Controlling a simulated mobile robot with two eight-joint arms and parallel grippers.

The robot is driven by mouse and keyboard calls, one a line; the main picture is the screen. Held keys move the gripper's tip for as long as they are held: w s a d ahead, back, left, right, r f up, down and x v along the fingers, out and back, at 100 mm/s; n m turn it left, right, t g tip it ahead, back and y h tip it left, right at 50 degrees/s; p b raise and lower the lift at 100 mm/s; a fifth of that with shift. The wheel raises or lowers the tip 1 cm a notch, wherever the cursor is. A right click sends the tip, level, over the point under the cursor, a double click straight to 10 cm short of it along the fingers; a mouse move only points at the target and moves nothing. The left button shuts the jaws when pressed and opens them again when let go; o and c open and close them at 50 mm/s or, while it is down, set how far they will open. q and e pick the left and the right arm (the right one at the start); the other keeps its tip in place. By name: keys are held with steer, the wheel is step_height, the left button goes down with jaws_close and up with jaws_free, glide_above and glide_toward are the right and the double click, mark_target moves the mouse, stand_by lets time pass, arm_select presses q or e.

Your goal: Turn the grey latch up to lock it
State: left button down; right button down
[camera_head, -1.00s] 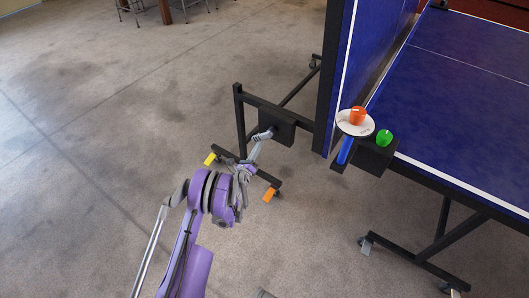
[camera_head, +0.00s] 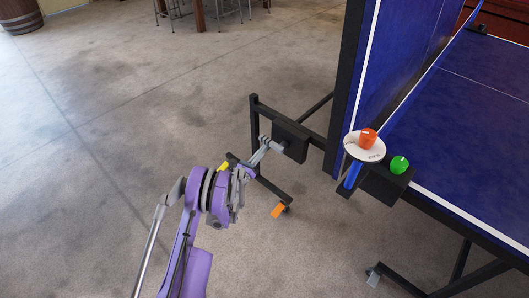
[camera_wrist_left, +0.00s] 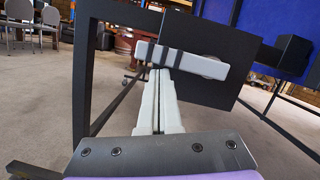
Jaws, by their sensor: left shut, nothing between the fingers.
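The grey latch (camera_wrist_left: 190,60) is a light bar with dark bands near its free end, mounted on a black box (camera_wrist_left: 225,85) on the table's frame. In the left wrist view it lies nearly level, its free end to the left and slightly higher. In the head view the latch (camera_head: 277,147) shows small at the box (camera_head: 291,141). My left gripper (camera_wrist_left: 159,80) is shut and empty, its fingertips right at the underside of the bar near the free end; I cannot tell whether they touch. It also shows in the head view (camera_head: 261,155). My right gripper is out of view.
A blue folding table-tennis table (camera_head: 480,125) stands at the right, one half upright. Black frame legs stand near my arm. The floor at left is clear.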

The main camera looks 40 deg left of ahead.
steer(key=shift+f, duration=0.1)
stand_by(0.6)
arm_select(q)
steer(key=s+f, duration=0.6)
steer(key=s, duration=0.3)
steer(key=shift+s+a+f, duration=0.15)
steer(key=shift+s+a, duration=0.05)
steer(key=shift+s, duration=0.15)
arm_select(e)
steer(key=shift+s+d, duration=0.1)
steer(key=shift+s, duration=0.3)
